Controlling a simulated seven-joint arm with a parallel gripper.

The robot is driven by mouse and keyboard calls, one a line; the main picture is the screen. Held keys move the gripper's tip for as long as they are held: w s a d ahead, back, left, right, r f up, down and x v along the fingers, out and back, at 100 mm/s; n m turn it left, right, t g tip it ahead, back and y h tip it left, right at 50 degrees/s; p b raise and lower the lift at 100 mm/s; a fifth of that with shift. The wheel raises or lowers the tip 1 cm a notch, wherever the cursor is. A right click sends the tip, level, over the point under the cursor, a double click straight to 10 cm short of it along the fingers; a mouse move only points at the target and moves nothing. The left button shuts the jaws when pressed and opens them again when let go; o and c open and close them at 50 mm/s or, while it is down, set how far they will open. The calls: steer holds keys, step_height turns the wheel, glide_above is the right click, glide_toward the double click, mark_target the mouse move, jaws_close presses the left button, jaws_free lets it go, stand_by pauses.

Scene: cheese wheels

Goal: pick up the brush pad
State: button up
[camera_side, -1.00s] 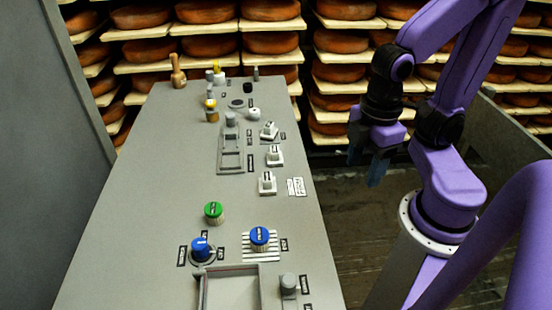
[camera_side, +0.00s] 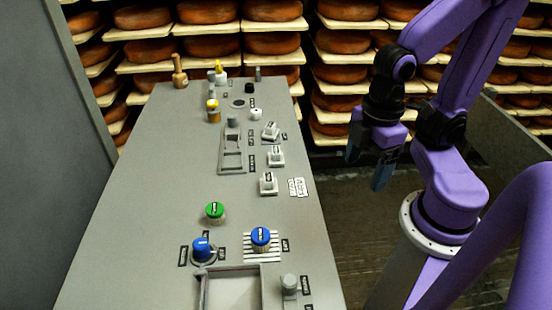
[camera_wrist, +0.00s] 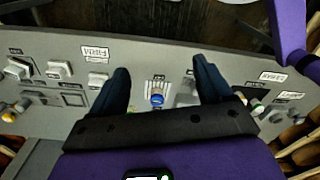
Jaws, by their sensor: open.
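A blue-capped round piece (camera_side: 260,236) stands on a white slatted rack (camera_side: 251,254) near the panel's front right. Another blue-topped piece (camera_side: 201,249) sits in a dark ring to its left, and a green-capped piece (camera_side: 214,211) stands behind. My gripper (camera_side: 368,166) is open and empty, right of the panel and apart from it. In the wrist view, a blue-topped piece (camera_wrist: 157,99) shows between my spread fingers (camera_wrist: 161,70), farther off.
The grey panel (camera_side: 140,205) carries several white switch-like blocks (camera_side: 269,183), an empty framed recess (camera_side: 232,291) at the front and a grey knob (camera_side: 289,283). Bottles and a wooden-handled tool (camera_side: 179,73) stand at the back. Cheese shelves (camera_side: 270,45) close off the rear. The panel's left is clear.

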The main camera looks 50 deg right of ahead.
steer(key=n, duration=1.4)
glide_above(276, 150)
steer(key=f, duration=1.2)
steer(key=shift+a+f, duration=0.2)
steer(key=shift+f, duration=0.2)
steer(key=shift+d+f, duration=0.2)
steer(key=shift+f, duration=2.45)
steer(key=c, duration=1.1)
